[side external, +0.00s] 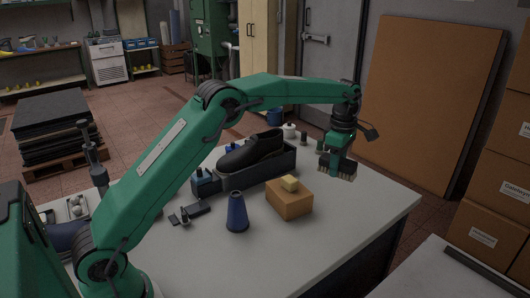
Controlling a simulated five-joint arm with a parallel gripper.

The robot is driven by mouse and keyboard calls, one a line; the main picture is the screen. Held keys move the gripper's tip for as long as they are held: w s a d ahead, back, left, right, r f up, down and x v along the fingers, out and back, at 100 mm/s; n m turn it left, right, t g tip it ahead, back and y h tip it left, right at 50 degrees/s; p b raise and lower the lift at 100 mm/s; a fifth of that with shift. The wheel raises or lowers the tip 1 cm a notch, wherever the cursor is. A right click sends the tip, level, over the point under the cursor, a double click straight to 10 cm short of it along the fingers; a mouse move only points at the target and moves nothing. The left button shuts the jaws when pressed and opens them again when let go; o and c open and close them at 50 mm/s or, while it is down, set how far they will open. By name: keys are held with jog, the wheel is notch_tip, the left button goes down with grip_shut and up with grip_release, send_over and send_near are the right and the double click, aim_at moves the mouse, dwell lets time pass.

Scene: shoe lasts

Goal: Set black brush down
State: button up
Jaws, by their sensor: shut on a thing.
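My gripper (337,153) is at the end of my green arm, over the right part of the white table (375,210). It points down and is shut on the black brush (337,170). The brush's bristles hang downward, and its top is partly hidden by the gripper. The brush looks held above the table, but I cannot tell the exact gap. It is to the right of the black shoe (253,150) and beyond the brown box (289,199).
The shoe rests on a dark stand. A blue cone (237,212) stands at the front. Small bottles and jars (290,131) stand behind the shoe. The table's right side is clear.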

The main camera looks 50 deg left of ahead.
jog(key=s+d+m, duration=0.4)
jog(key=s+d, duration=0.1)
jog(key=d, duration=0.8)
send_over(342, 222)
notch_tip(342, 222, down, 12)
jog(key=shift+f, duration=2.2)
jog(key=shift+f, duration=0.15)
jog(key=o, duration=1)
